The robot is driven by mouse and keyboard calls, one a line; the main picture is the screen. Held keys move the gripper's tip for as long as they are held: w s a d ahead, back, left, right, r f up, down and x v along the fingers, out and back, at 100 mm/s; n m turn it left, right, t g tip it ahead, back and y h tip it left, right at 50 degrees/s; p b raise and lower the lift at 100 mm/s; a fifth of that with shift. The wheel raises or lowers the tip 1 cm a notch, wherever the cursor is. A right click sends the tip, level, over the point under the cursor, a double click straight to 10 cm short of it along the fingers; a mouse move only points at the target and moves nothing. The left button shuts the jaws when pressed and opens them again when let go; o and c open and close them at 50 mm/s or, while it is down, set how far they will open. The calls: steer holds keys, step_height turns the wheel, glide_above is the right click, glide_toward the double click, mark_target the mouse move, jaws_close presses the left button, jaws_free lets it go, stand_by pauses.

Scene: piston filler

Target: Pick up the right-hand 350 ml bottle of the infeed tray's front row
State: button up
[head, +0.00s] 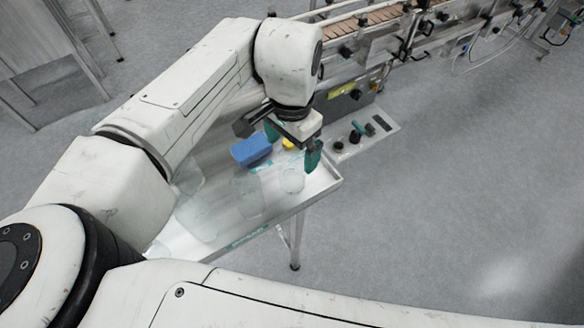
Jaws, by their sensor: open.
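The infeed tray (326,183) is a pale tray with a raised rim, partly under my arm. Several clear, see-through bottles stand in it, faint against the pale floor of the tray. The right-hand bottle (292,181) is near the tray's right end, and another clear bottle (248,195) stands to its left. My gripper (293,148) has teal fingertips, spread apart with nothing visibly held between them. In the picture it is just above the right-hand bottle; its height over it is hard to judge. My arm hides part of the tray's left side.
A blue block (251,149) and a small yellow item (288,144) are near my gripper at the tray's back. A grey panel with black knobs (357,138) lies behind right, with the conveyor (375,18) beyond. The floor to the right is clear.

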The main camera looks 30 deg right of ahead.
steer(key=shift+f, duration=1.15)
steer(key=c, duration=1.4)
steer(key=shift+r, duration=0.15)
